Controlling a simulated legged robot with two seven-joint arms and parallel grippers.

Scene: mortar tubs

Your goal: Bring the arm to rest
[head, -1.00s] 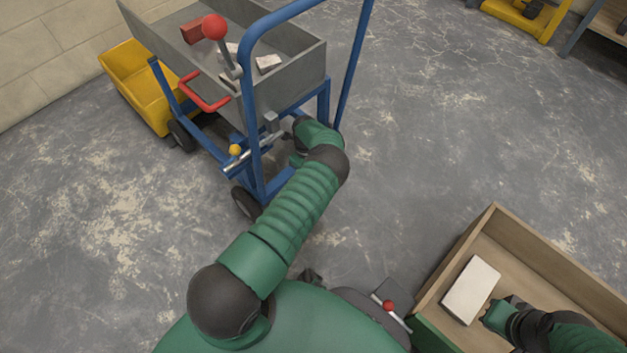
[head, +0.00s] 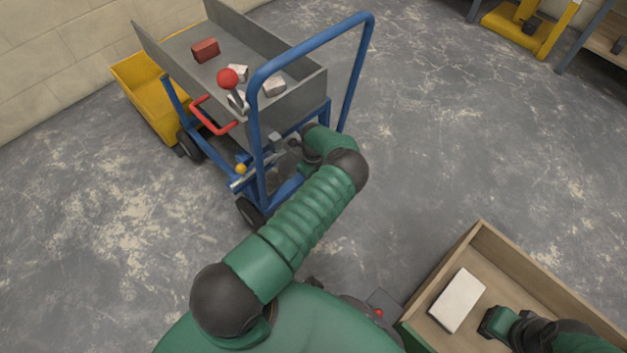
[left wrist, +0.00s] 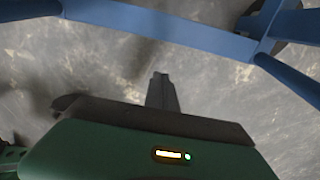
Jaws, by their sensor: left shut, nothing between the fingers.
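My left arm reaches forward to the blue-framed cart (head: 262,150). Its gripper (head: 293,143) is beside the cart's rear frame, small and partly hidden by the wrist. In the left wrist view the fingers (left wrist: 160,82) are shut together with nothing between them, over bare floor. Blue cart tubes cross the top of that view, apart from the fingertips. My right gripper (head: 492,322) hangs over the wooden box (head: 462,240) at the lower right; its fingers cannot be made out.
The cart's grey tray (head: 300,95) holds a red brick (head: 205,50) and several pale blocks. A yellow tub (head: 140,95) is beyond. A pale block (head: 458,300) lies in the wooden box. Floor right of the cart is clear.

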